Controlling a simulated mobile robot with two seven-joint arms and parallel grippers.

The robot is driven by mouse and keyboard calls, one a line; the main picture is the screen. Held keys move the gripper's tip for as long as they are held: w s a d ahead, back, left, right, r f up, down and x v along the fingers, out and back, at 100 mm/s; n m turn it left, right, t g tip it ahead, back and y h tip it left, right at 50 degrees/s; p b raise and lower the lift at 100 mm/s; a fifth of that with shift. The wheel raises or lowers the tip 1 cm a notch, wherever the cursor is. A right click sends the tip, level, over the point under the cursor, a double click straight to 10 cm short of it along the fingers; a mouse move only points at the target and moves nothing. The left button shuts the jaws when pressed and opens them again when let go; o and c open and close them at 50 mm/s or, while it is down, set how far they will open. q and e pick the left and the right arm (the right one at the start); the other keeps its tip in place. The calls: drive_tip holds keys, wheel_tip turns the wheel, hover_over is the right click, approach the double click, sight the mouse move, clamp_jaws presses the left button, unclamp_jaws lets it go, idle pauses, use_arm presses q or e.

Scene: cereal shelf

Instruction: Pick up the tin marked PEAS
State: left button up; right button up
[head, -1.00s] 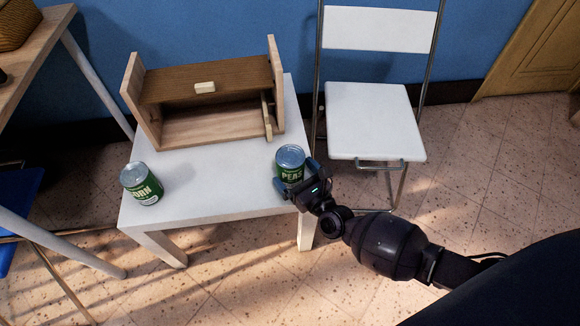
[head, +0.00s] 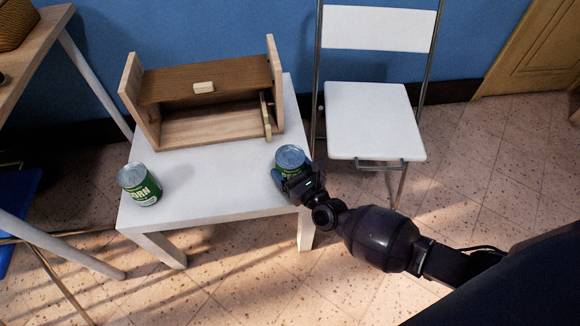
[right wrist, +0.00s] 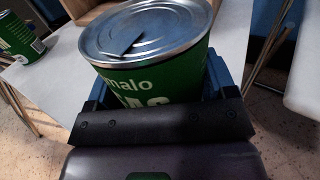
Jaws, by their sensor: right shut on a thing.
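The green PEAS tin (head: 290,157) with a silver lid stands upright at the right edge of the white table (head: 215,190). My right gripper (head: 287,175) is shut on it from the front right, and hides most of its label in the head view. In the right wrist view the tin (right wrist: 150,80) sits between the blue fingers, with the end of its label showing. The green CORN tin (head: 140,185) stands at the left of the table, and its side shows at the left of the right wrist view (right wrist: 18,38). My left gripper is not in view.
A wooden cabinet (head: 205,80) with an open front stands at the back of the table. A white folding chair (head: 375,120) is close to the right. A wooden desk (head: 40,55) is at the left. The table's middle is clear.

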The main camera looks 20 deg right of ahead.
sight(289, 154)
drive_tip(key=r+p, duration=0.1)
drive_tip(key=r, duration=0.2)
drive_tip(key=r+p, duration=0.1)
drive_tip(key=r, duration=0.2)
drive_tip(key=r+p, duration=0.1)
drive_tip(key=r, duration=0.2)
drive_tip(key=shift+w+p, duration=0.25)
drive_tip(key=shift+p, duration=0.05)
use_arm(q)
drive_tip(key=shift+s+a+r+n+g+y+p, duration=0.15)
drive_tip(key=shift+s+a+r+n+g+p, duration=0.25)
drive_tip(key=shift+p, duration=1)
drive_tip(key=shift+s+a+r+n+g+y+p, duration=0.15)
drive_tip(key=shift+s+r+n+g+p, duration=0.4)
drive_tip(key=shift+p, duration=0.85)
use_arm(e)
wheel_tip(289, 154, up, 11)
drive_tip(key=shift+s+r, duration=0.15)
drive_tip(key=shift+s, duration=0.1)
